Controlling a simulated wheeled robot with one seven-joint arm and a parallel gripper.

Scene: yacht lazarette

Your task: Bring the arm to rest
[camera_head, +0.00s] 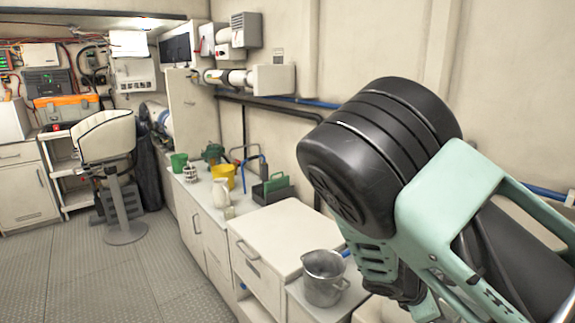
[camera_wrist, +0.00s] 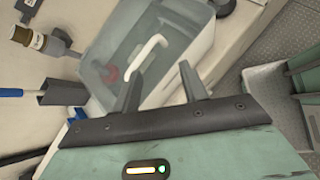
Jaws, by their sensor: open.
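My arm, mint green and black, is raised and bent at the right of the head view. My gripper is hidden or cut off in the head view. In the wrist view my gripper (camera_wrist: 160,82) shows two dark fingers standing apart with nothing held between them. The fingers point over a grey see-through container (camera_wrist: 112,62) with a white handle (camera_wrist: 145,55). Whether the fingertips touch it I cannot tell.
A metal bucket (camera_head: 323,279) stands on the low counter beside my arm. A yellow container (camera_head: 222,176), a green cup (camera_head: 179,162) and a white jug (camera_head: 219,194) stand farther along. A seat (camera_head: 105,137) stands left. The floor (camera_head: 120,275) has free room.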

